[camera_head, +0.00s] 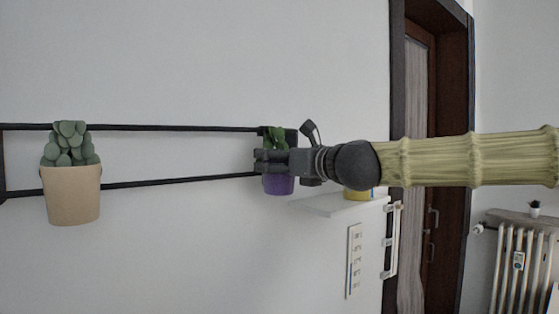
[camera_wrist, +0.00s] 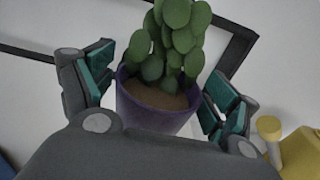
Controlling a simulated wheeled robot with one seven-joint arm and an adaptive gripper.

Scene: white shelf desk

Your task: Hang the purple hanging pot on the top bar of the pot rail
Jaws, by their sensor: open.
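The purple hanging pot (camera_head: 279,185) with a green plant is at the right end of the black pot rail, partly hidden by my gripper (camera_head: 264,161). In the wrist view the pot (camera_wrist: 155,112) stands nearly upright between my open fingers (camera_wrist: 160,82), with a visible gap on its left; contact on the right is unclear. The rail's top bar (camera_head: 180,128) runs along the wall to the pot's plant, and the lower bar (camera_head: 180,181) runs below it. The rail's corner (camera_wrist: 240,45) shows behind the plant. Whether the pot's hook sits on the top bar is hidden.
A beige pot (camera_head: 73,195) with a green plant hangs at the rail's left. A white shelf (camera_head: 325,205) with a yellow object (camera_head: 357,195) is right of the purple pot. A dark door frame (camera_head: 397,60) and a radiator (camera_head: 520,265) stand farther right. The wall below the rail is clear.

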